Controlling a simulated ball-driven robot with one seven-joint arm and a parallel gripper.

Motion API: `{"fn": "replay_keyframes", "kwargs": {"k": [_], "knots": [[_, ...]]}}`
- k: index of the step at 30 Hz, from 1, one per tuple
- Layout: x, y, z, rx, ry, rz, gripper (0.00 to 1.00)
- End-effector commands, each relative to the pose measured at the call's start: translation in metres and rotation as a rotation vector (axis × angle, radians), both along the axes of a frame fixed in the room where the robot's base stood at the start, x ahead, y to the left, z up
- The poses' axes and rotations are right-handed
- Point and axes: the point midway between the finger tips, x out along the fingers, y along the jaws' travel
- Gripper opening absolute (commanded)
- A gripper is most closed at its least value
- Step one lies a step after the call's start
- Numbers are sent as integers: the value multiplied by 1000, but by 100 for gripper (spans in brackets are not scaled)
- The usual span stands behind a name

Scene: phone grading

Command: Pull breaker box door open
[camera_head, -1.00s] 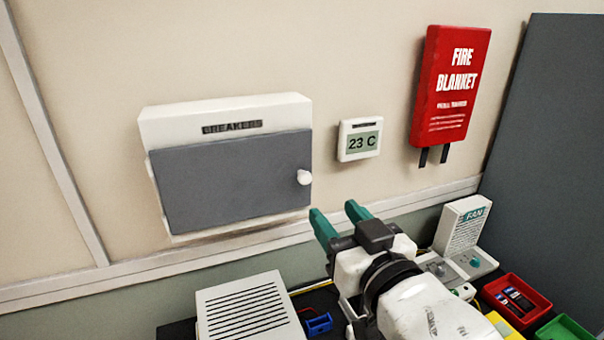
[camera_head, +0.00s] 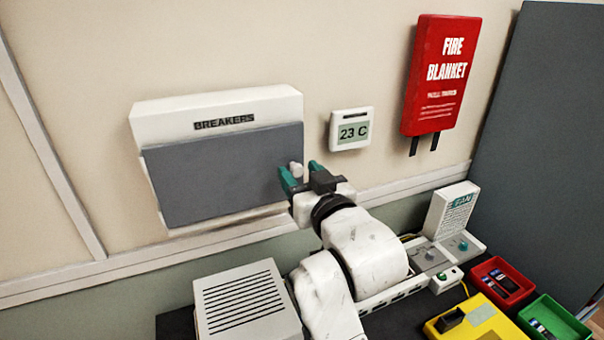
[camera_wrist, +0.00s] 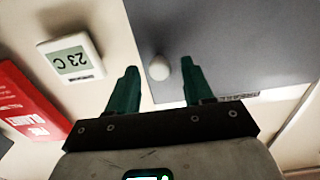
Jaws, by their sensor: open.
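The breaker box (camera_head: 218,105) is a white box on the wall, labelled BREAKERS, with a grey door (camera_head: 215,178) that lies shut against it. A round white knob (camera_head: 296,170) sits at the door's right edge. My gripper (camera_head: 300,170) is open at the knob, its teal fingers on either side of it in the head view. The grey door (camera_wrist: 235,45) fills the upper right there.
A thermostat (camera_head: 351,128) and a red fire blanket case (camera_head: 438,75) hang right of the box.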

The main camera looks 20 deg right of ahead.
Motion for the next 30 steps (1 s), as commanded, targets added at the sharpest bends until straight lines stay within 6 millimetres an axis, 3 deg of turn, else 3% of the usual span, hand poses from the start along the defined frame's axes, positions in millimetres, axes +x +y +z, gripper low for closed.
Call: {"fn": "replay_keyframes", "kwargs": {"k": [4,19,30], "knots": [[0,0,0,0,0,0,49],[0,0,0,0,0,0,1],[0,0,0,0,0,0,0]]}}
